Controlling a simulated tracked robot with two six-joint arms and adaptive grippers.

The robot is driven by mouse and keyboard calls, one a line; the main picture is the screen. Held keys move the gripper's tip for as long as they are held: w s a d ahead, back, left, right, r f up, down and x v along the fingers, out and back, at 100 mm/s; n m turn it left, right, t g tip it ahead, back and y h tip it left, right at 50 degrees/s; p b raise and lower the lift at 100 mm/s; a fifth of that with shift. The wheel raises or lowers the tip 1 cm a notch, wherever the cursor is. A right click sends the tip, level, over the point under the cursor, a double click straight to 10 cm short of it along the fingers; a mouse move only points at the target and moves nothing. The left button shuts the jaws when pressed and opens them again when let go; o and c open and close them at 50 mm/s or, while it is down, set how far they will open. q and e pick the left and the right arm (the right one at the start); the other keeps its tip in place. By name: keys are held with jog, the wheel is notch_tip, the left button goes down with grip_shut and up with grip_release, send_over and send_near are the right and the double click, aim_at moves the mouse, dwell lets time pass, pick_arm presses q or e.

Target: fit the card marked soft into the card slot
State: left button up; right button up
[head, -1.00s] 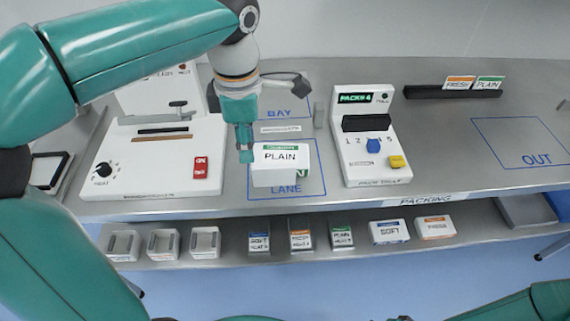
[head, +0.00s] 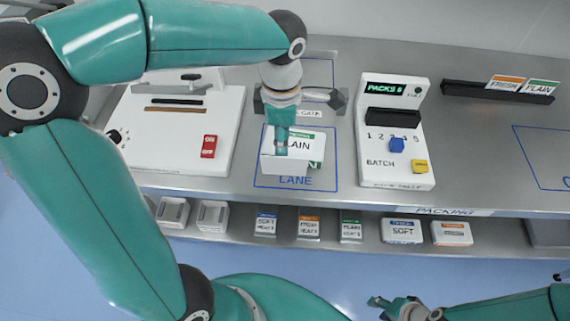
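A small block marked SOFT with a blue top (head: 265,222) stands on the lower shelf, left of similar FRESH and PLAIN blocks. A larger blue-topped SOFT pack (head: 402,231) stands further right. I cannot tell if either is the card. The white machine at left has a dark slot (head: 177,101); I cannot tell if this is the card slot. My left gripper (head: 281,150) points down at the white PLAIN packs (head: 300,166) in LANE, covering part of the lettering; its finger gap is hidden. My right gripper (head: 388,306) is low at the bottom edge, apart from everything.
A black rack (head: 470,90) at the back right holds FRESH (head: 507,82) and PLAIN (head: 543,86) cards. The white pack counter (head: 397,150) stands right of LANE. Several pale trays sit at the shelf's left.

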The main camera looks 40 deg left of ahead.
aim_at(284, 159)
pick_arm(q)
jog(key=shift+d+f+p, duration=0.15)
jog(key=shift+f+p, duration=0.15)
jog(key=shift+f, duration=1.45)
jog(key=shift+d+f+p, duration=0.1)
jog(key=shift+f+p, duration=0.15)
jog(key=shift+f, duration=1.45)
jog(key=shift+s, duration=0.1)
grip_shut()
